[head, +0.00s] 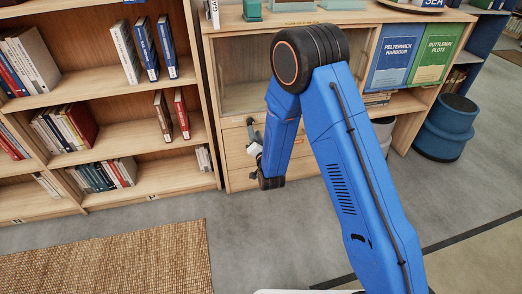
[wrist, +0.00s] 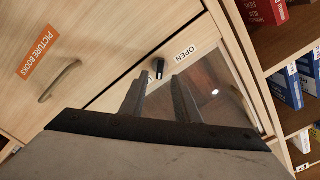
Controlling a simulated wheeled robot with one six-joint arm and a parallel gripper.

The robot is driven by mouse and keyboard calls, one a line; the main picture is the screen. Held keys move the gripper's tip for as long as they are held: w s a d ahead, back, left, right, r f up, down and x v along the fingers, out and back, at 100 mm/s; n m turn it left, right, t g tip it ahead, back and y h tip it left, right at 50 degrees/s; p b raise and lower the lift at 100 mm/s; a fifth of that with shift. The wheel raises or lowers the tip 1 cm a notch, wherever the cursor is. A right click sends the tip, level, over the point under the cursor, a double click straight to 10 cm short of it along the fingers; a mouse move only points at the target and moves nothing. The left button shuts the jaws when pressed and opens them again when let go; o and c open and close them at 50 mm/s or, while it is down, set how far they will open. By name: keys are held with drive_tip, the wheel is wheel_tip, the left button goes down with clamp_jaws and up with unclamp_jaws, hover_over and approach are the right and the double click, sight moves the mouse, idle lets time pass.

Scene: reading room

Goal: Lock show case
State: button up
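The show case (head: 238,88) is a wooden unit with a glazed-looking front, left of my blue arm in the head view. In the wrist view its dark glass (wrist: 212,88) shows at the right, beside a pale wood frame. A small dark knob or key (wrist: 159,65) sits on that wood beside an "OPEN" label (wrist: 184,54). My gripper (wrist: 157,84) is open, its two fingers apart and pointing at the knob, which appears between the tips. I cannot tell whether they touch it. In the head view my gripper (head: 253,138) is small and partly hidden by my arm.
A drawer with a curved handle (wrist: 60,81) and an orange "PICTURE BOOKS" label (wrist: 41,52) is at the left of the wrist view. A bookshelf (head: 105,98) stands left of the case. A blue stool (head: 446,128) stands right. Grey floor before the units is mostly clear.

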drive_tip(key=v, duration=1.1)
drive_tip(key=shift+s, duration=0.25)
drive_tip(key=shift+d+r, duration=0.1)
drive_tip(key=shift+d, duration=0.05)
drive_tip(key=w+d+r+g+h, duration=0.2)
drive_tip(key=d+r+g, duration=0.1)
drive_tip(key=d+r, duration=0.45)
drive_tip(key=s+d+r+n+g, duration=0.35)
drive_tip(key=s+d+r, duration=0.25)
drive_tip(key=d+r, duration=0.2)
drive_tip(key=s+d+r+g+h, duration=0.1)
drive_tip(key=s+d, duration=0.4)
drive_tip(key=s, duration=0.5)
drive_tip(key=s+d+r+n+g+h, duration=0.1)
drive_tip(key=s+d+r+g, duration=0.2)
drive_tip(key=s, duration=0.8)
drive_tip(key=s+d+r+n+g+h, duration=0.1)
drive_tip(key=s+d+r+g, duration=0.1)
drive_tip(key=s+d+r, duration=0.2)
drive_tip(key=s+d, duration=0.3)
drive_tip(key=s, duration=0.3)
drive_tip(key=shift+s+d, duration=0.25)
drive_tip(key=shift+s, duration=0.05)
drive_tip(key=shift+n, duration=0.25)
